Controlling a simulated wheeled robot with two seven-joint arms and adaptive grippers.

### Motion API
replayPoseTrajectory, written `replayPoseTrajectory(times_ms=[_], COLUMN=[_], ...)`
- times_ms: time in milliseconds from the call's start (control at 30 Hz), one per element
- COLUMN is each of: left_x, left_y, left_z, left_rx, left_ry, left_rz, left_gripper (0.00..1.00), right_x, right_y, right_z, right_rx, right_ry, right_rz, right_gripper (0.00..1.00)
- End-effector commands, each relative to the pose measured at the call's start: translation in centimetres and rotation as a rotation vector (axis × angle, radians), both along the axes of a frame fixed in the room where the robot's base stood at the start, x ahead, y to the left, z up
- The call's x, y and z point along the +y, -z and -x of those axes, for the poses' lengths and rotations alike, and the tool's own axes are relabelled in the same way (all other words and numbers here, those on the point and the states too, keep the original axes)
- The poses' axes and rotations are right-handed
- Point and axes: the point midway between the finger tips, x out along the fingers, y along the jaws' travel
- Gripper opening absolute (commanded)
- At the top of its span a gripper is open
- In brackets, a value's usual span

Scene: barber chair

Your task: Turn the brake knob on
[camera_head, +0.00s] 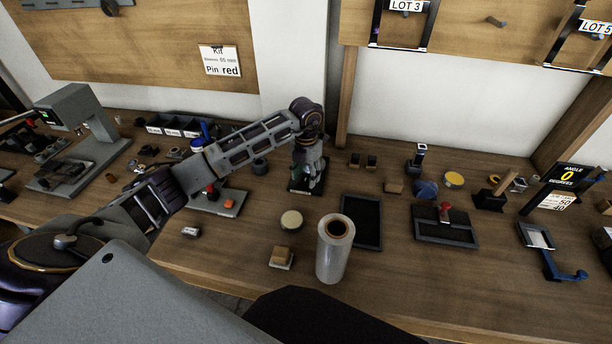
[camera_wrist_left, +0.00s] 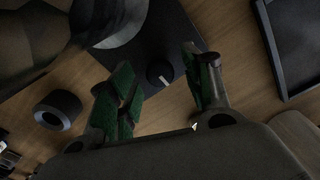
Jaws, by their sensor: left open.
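The brake knob (camera_wrist_left: 159,73) is a small round black knob with a white mark, on a black plate (camera_wrist_left: 168,28) in the left wrist view. In the head view that black base (camera_head: 296,187) shows beneath my left gripper (camera_head: 312,178), which hides the knob. My left gripper (camera_wrist_left: 157,60) is open and empty, with green pads. In the left wrist view its fingers appear on either side of the knob. I cannot tell the height gap between them. My right gripper is not in view.
A plastic-wrapped roll (camera_head: 335,250) stands at the bench's front, beside a dark tray (camera_head: 361,221). A tin (camera_head: 291,220) and a small block (camera_head: 281,257) are nearby. A grey metal cylinder (camera_wrist_left: 112,20) is beside the knob. A dark ring (camera_wrist_left: 58,110) lies to the left.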

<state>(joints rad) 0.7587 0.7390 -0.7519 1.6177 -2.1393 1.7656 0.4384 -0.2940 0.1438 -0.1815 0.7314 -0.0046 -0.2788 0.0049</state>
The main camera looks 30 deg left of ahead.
Motion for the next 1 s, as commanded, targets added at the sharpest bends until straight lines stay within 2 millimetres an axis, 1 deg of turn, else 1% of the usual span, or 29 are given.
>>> replayPoseTrajectory(times_ms=[133, 400, 767, 1000], left_x=[-0.01, 0.00, 0.00, 0.03], left_y=[0.51, 0.53, 0.50, 0.49], left_z=[0.02, 0.02, 0.02, 0.00], left_rx=[0.000, 0.000, 0.000, 0.000], left_ry=[0.000, 0.000, 0.000, 0.011], left_rz=[0.001, 0.000, 0.000, 0.000], left_gripper=[0.49, 0.49, 0.03, 0.03], right_x=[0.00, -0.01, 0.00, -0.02], right_y=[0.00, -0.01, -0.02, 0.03], right_z=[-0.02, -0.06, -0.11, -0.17], right_rx=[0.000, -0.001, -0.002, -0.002], right_ry=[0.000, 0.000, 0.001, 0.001], right_rz=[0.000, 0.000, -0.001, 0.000], right_gripper=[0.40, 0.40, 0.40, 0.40])
